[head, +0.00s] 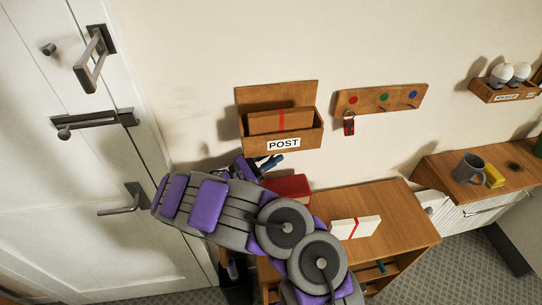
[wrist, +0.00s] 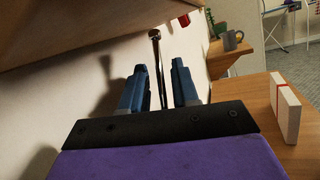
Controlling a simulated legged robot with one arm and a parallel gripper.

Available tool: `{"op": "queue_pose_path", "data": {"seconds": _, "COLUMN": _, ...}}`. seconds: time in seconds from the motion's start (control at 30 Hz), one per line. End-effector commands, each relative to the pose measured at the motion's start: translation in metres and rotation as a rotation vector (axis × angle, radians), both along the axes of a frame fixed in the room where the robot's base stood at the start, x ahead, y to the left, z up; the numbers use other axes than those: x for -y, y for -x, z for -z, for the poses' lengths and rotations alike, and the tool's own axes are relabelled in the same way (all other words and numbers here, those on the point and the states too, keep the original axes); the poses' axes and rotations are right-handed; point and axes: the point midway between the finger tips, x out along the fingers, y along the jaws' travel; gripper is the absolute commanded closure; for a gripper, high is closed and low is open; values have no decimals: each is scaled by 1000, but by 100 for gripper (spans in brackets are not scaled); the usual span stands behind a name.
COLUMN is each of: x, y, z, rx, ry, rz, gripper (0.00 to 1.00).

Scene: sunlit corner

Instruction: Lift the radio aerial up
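The radio (head: 288,187) is a red box on the wooden cabinet, mostly hidden behind my arm in the head view. The aerial (wrist: 155,55) is a thin metal rod with a knobbed tip, seen in the wrist view. It runs between my two blue fingers, and its tip reaches past them. Its lower end is hidden behind the gripper's dark bar. My gripper (wrist: 159,65) is open, with a visible gap on each side of the rod. In the head view, my gripper (head: 271,162) is near the wall, just below the POST box.
The wooden POST box (head: 283,133) hangs close above my gripper. A key rack (head: 380,99) with a red fob is to its right. A white packet with a red band (head: 355,227) lies on the cabinet top (head: 400,212). A mug (head: 468,167) stands farther right. A door (head: 60,180) is left.

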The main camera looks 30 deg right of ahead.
Motion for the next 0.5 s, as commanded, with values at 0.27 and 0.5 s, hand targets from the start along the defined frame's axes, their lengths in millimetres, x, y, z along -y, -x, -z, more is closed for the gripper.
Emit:
{"op": "queue_pose_path", "data": {"seconds": 0.27, "x": -16, "y": 0, "z": 5, "rx": -1, "ry": -1, "rz": -1, "gripper": 70}}
{"op": "queue_pose_path", "data": {"seconds": 0.5, "x": -64, "y": 0, "z": 19, "rx": -2, "ry": -2, "rz": -3, "gripper": 70}}
